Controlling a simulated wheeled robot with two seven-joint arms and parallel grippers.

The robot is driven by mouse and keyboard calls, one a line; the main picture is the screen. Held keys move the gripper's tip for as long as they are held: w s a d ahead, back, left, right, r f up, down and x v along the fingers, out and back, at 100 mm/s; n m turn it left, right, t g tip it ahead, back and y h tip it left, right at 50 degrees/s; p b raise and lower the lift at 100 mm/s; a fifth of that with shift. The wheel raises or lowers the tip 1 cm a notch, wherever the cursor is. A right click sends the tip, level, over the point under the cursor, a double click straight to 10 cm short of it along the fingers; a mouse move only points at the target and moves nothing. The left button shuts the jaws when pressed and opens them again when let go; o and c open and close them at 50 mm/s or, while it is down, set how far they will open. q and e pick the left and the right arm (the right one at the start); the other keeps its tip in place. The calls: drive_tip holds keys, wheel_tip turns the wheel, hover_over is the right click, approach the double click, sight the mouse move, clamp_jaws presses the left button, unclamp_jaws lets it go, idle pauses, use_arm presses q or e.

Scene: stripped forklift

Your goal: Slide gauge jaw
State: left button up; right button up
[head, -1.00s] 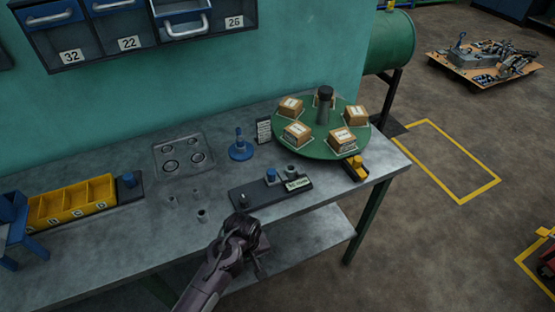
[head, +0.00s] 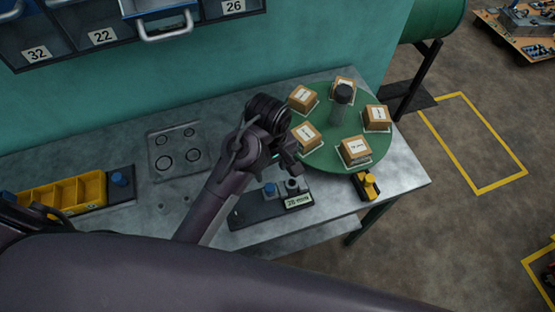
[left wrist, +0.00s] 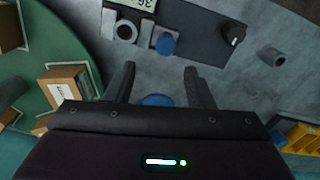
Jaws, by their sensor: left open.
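In the left wrist view the gauge (left wrist: 203,25) lies beyond my fingertips, with the blue knob (left wrist: 165,43) beside the ring (left wrist: 125,31) and a small dark post (left wrist: 234,35) at the other end. My left gripper (head: 287,166) is open and empty above the bench, behind the gauge; its two fingers (left wrist: 160,72) show apart. My arm hides part of the gauge. My right gripper is not seen.
A green turntable (head: 325,155) with several boxes (head: 355,150) and a dark post stands close right of my gripper. A blue piece (left wrist: 157,100) shows low between my fingers. A grey tray (head: 160,140), yellow bins (head: 65,193) and a loose bushing (left wrist: 272,56) are on the bench.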

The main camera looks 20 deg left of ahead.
sight(270, 187)
use_arm(q)
drive_tip(key=shift+s+f, duration=0.1)
drive_tip(key=shift+f, duration=0.2)
drive_tip(key=f, duration=0.1)
drive_tip(key=s+f+p, duration=0.1)
drive_tip(key=f, duration=0.2)
drive_tip(key=shift+s+f+p, duration=0.25)
drive_tip(key=shift+s+p, duration=0.05)
drive_tip(key=shift+p, duration=0.05)
drive_tip(key=shift+w+f, duration=0.2)
drive_tip(key=shift+f, duration=0.3)
drive_tip(key=shift+w+f, duration=0.15)
drive_tip(key=shift+f, duration=0.45)
clamp_jaws()
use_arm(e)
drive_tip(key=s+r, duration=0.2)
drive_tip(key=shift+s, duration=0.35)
